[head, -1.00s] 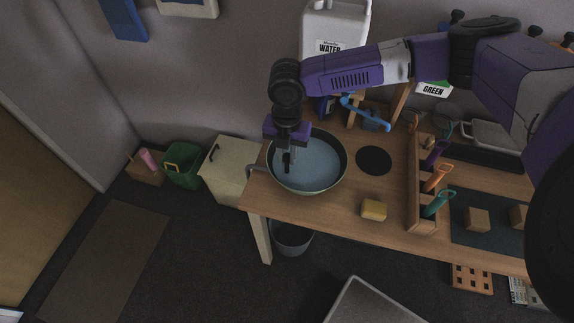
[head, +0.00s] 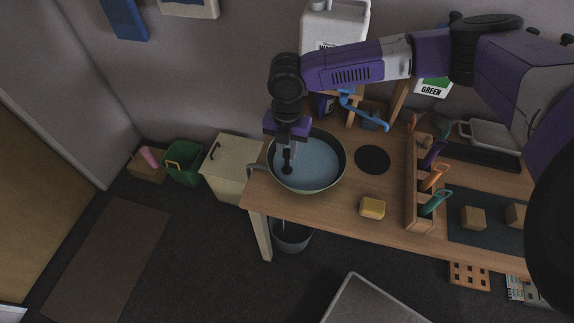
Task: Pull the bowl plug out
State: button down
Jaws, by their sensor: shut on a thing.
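The bowl (head: 340,172) is a wide, round basin with a pale rim, set in the left end of the wooden bench. Blue-grey water (head: 315,160) fills its inside. My gripper (head: 287,160) points down over the bowl's left side. It is shut on a small dark thing, the plug (head: 286,169), which shows just below the fingers against the water. I cannot tell from this view whether the plug is still seated or lifted.
A wooden rack (head: 420,217) holds coloured-handled tools. A grey bucket (head: 291,236) stands under the bench. A blue tap-like pipe (head: 368,114) and white water container (head: 335,25) are behind.

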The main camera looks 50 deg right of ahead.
jog(key=shift+r, duration=0.1)
jog(key=shift+r+p, duration=1.8)
jog(key=shift+r, duration=0.1)
